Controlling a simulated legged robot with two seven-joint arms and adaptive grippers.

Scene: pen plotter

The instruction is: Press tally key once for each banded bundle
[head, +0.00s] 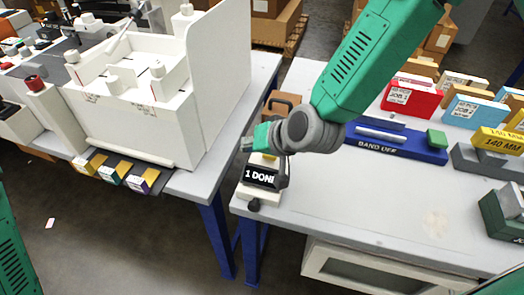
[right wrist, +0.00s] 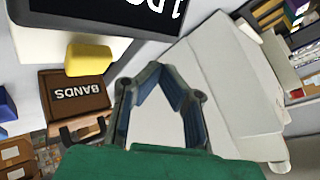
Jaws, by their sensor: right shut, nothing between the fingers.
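The tally counter (head: 262,177) is a white box with a black display reading "1 DONE", at the left front of the right table. Its yellow key (right wrist: 88,60) shows in the right wrist view, left of my fingers and apart from them. My right gripper (head: 247,144) is shut and empty, above and behind the counter, pointing left; its fingers (right wrist: 166,68) also show in the right wrist view. Several small coloured bundles (head: 115,173) lie on the ledge of the white machine; I cannot tell which are banded. My left gripper is out of view.
The white plotter (head: 140,120) stands on the left table, across a gap. A brown box marked BANDS (right wrist: 75,95) stands near the key. A blue "BAND OFF" fixture (head: 395,143), a red job tray (head: 410,98) and blue job tray (head: 475,110) stand right.

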